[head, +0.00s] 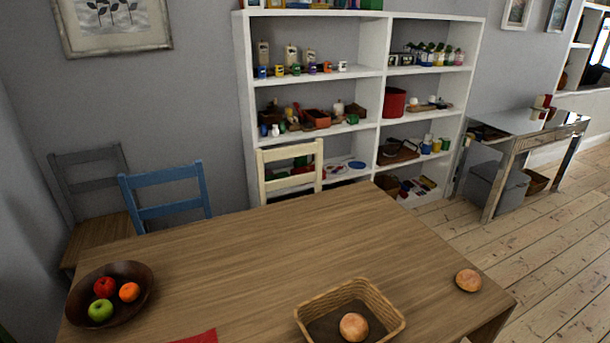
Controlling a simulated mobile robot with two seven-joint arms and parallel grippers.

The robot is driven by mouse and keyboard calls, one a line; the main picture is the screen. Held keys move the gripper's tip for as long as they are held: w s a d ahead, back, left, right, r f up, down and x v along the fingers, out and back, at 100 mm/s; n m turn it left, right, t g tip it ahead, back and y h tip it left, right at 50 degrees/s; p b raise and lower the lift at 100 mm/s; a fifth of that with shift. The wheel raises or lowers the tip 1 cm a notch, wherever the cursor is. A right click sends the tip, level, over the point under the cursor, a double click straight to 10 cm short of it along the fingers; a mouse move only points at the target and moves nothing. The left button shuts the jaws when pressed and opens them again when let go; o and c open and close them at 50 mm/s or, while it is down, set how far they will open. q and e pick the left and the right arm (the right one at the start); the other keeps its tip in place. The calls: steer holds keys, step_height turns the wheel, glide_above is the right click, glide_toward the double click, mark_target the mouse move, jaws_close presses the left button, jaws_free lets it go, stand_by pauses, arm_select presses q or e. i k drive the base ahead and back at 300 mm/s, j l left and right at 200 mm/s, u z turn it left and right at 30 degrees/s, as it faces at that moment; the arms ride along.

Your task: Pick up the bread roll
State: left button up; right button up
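A round, light brown bread roll (468,280) lies on the wooden table (290,245), near its right edge. A second roll of the same look (353,326) is inside a wicker basket (393,319) at the front of the table. The basket's front side runs close to the bottom of the picture. Neither of my grippers shows in the head view, and nothing is seen touching the rolls.
A dark bowl (140,271) with red, green and orange fruit stands at the table's left. A red cloth-like piece (205,337) lies at the front. Chairs, blue (163,209) and cream (290,152), stand behind. The table's middle is clear.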

mark_target(469, 280)
steer(key=z, duration=1.3)
steer(key=k, duration=0.3)
steer(key=k+z, duration=0.2)
steer(key=z, duration=0.15)
steer(key=k+l+z, duration=0.1)
steer(key=z, duration=0.3)
steer(key=i+z, duration=0.55)
steer(key=i, duration=0.2)
steer(key=i+j, duration=0.1)
steer(key=i, duration=1.2)
steer(key=i+u, duration=0.4)
steer(key=i, duration=0.9)
